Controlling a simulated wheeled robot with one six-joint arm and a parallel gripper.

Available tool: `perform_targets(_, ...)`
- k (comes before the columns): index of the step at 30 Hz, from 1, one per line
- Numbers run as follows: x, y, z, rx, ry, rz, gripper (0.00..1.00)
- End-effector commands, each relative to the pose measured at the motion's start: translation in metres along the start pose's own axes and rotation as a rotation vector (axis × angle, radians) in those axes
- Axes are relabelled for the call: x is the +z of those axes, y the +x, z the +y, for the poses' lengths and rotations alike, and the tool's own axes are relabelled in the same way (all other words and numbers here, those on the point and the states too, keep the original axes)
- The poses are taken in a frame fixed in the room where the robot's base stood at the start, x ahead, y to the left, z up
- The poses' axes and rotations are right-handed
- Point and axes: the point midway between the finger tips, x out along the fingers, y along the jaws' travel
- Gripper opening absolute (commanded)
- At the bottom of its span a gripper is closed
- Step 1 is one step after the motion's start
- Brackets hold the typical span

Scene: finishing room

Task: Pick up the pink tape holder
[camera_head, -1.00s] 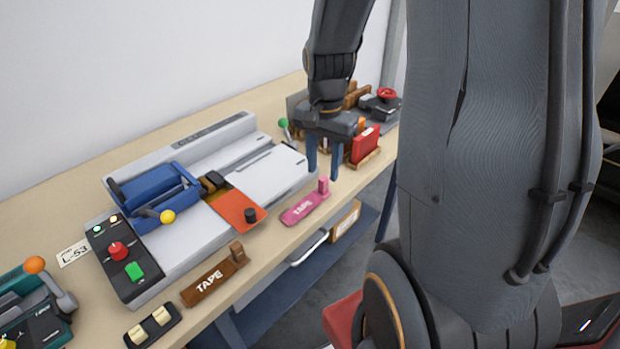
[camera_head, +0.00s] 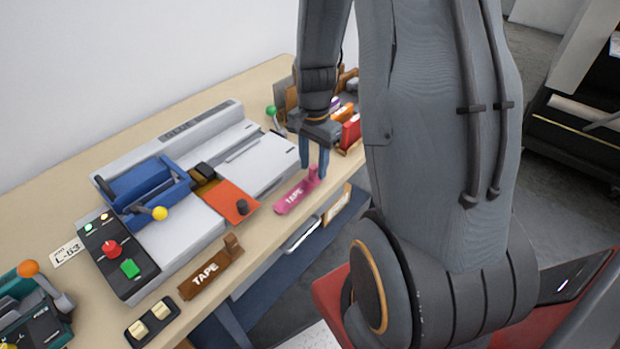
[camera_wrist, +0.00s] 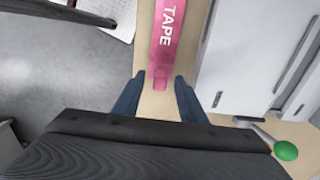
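The pink tape holder (camera_head: 295,195) lies on the table near its front edge, marked "TAPE", with an upright post at its far end. It also shows in the wrist view (camera_wrist: 166,45), running away from my gripper. My gripper (camera_head: 316,168) points down above the post end of the holder. In the wrist view my gripper's two fingers (camera_wrist: 160,95) stand apart, one on each side of the holder's post end, with a gap to each. I cannot tell the exact height of the fingertips above the post.
A brown tape holder (camera_head: 208,275) lies nearer along the table's front edge. The grey machine with a blue clamp (camera_head: 145,190) and orange plate stands left of the pink holder. A green-knobbed lever (camera_wrist: 285,150) is close to my gripper. Red and brown items (camera_head: 350,132) stand beyond it.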

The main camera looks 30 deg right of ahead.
Motion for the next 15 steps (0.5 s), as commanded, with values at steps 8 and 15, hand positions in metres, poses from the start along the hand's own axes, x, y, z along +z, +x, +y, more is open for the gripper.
perform_targets(8,0.001,0.015,0.0,0.001,-0.001,0.0,0.38)
perform_targets(15,0.001,0.015,0.0,0.0,-0.002,0.0,0.27)
